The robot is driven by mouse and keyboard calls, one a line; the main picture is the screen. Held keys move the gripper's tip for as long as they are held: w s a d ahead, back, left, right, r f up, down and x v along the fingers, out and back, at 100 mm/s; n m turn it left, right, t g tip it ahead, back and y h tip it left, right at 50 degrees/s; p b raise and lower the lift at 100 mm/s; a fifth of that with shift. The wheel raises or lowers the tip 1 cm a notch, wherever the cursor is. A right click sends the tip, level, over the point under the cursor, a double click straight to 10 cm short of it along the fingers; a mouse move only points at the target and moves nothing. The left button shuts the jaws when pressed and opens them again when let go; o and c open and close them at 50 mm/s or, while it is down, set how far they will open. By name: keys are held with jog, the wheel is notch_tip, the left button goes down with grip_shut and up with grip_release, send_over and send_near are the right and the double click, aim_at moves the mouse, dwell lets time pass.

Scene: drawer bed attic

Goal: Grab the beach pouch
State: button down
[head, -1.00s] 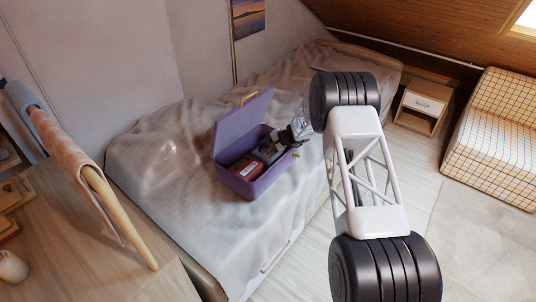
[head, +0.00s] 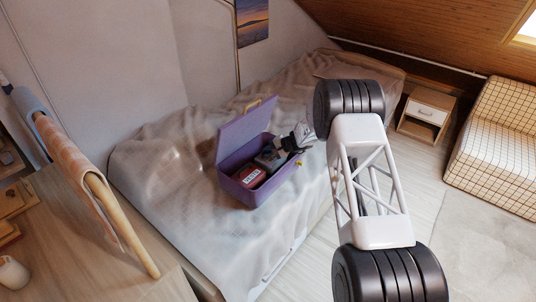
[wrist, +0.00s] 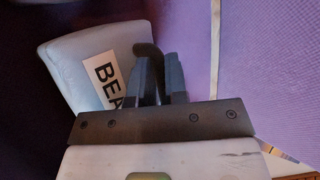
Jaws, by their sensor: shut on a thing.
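The beach pouch (wrist: 85,65) is grey-blue with a white label reading "BEA"; the rest of the label is hidden behind my gripper. My gripper (wrist: 160,72) is shut beside the label, at a dark curved loop at the pouch's edge. In the head view my gripper (head: 283,147) reaches into the right side of an open purple box (head: 233,189) on the bed. The pouch is hard to make out there among dark and grey shapes. The box's purple inner surface (wrist: 265,60) fills the right of the wrist view.
A red item with a white label (head: 250,176) lies in the box. The box's lid (head: 243,133) stands raised at the back. The box rests on a rumpled grey bedcover (head: 165,165). A wooden desk (head: 70,240) stands at left, a small nightstand (head: 425,112) at right.

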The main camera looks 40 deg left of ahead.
notch_tip(320, 180, up, 9)
dwell(0.6)
dwell(0.4)
